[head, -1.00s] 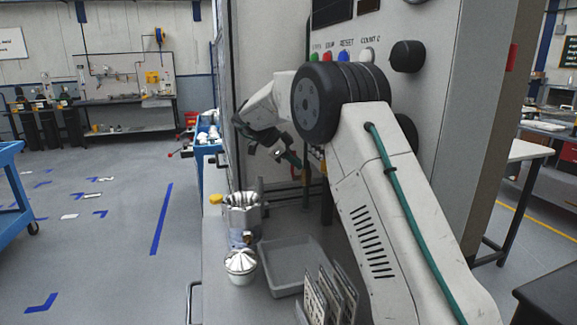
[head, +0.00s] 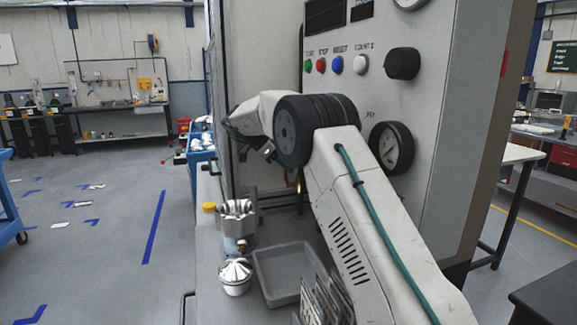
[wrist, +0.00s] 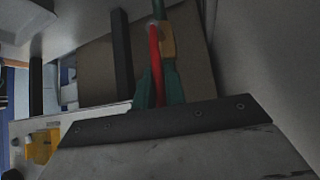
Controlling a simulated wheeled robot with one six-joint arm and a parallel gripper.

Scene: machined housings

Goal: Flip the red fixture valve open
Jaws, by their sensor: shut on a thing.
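The red valve lever (wrist: 156,55) shows in the wrist view as a narrow red bar running up between my fingers. My gripper (wrist: 158,82) has green fingers on either side of it and is shut on it. A small round grey piece sits at the lever's upper end, and a tan-yellow part lies just right of it. In the head view my gripper and the valve are hidden behind my arm's dark round joint, so the lever's angle cannot be told there.
A metal housing (head: 237,212), a domed silver part (head: 235,277) and a grey tray (head: 283,292) stand on the bench below my arm. A panel with buttons, a black knob (head: 403,64) and a gauge (head: 391,148) rises at right. A dark upright bar (wrist: 122,55) is left of my fingers.

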